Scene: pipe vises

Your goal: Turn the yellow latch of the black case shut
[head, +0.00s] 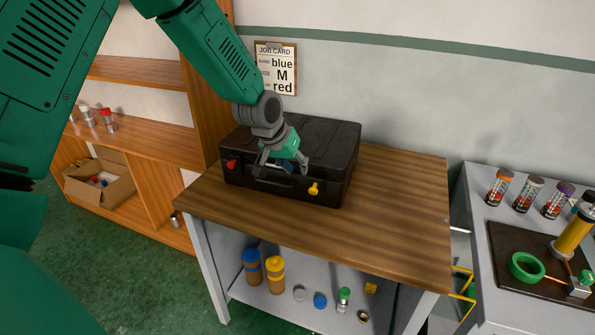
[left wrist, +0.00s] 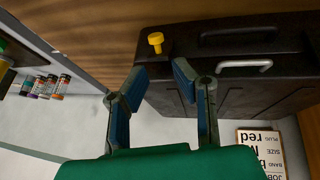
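The black case (head: 325,145) lies on the wooden bench top with its lid down. Its yellow latch (head: 314,188) is on the front face, towards the right, and a red latch (head: 232,163) is at the left. My left gripper (head: 284,167) is open and empty above the front of the case, left of the yellow latch. In the left wrist view the yellow latch (left wrist: 156,42) shows beyond and between the open fingertips (left wrist: 160,76), apart from them. Whether the latch is fully turned I cannot tell. My right gripper is not in view.
The bench top (head: 400,215) is clear right of the case. A dark handle (head: 272,181) is on the case front. A grey side table (head: 478,225) holds several jars and a vise. A job card (head: 276,68) hangs behind. Bottles (head: 275,275) stand on the lower shelf.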

